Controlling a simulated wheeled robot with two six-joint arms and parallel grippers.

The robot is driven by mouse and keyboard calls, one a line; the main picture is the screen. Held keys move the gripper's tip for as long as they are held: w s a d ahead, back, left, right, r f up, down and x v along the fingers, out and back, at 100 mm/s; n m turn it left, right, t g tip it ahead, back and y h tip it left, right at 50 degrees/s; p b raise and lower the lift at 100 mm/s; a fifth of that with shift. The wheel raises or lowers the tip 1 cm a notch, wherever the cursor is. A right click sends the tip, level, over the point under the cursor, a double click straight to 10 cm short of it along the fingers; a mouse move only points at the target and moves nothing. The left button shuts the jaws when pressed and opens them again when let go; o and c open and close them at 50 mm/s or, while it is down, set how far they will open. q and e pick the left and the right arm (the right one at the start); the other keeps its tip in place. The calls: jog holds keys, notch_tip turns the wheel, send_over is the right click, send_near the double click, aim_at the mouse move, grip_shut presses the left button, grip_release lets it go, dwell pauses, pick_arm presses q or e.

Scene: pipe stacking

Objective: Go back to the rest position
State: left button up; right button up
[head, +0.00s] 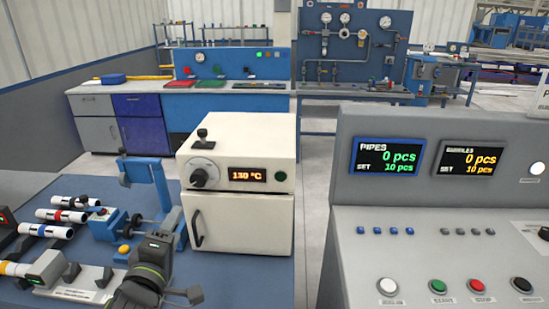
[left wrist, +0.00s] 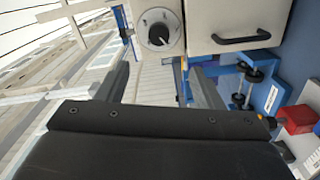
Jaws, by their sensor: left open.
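My left gripper (head: 150,276) is at the lower left of the head view, in front of the blue bench and below the white oven (head: 240,175). In the left wrist view its two fingers (left wrist: 160,88) stand apart with nothing between them. The oven, with its round knob (left wrist: 160,30) and dark door handle (left wrist: 241,37), is beyond the fingers there. My right gripper is in neither view.
White pipes with coloured bands (head: 68,216) lie on supports at left, beside a blue fixture (head: 112,226). A grey control console (head: 440,215) fills the right; its displays read 0 pcs. A floor gap (head: 308,200) separates bench and console.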

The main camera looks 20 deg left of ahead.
pick_arm(q)
jog(key=s+f+m+g, duration=0.4)
jog(key=f, duration=0.4)
jog(key=s+f+m+g, duration=0.4)
jog(key=s+f, duration=0.1)
jog(key=f, duration=0.3)
jog(key=s+d+f+m+g+h, duration=0.35)
jog(key=s+f+m+g, duration=0.25)
jog(key=s+f+m, duration=0.55)
notch_tip(320, 180, down, 23)
jog(key=s+a+n+g, duration=0.1)
jog(key=a+n, duration=0.1)
jog(key=s+d+f+g, duration=0.1)
jog(key=s+f, duration=1.4)
jog(key=shift+d+f, duration=0.3)
jog(key=shift+f, duration=0.1)
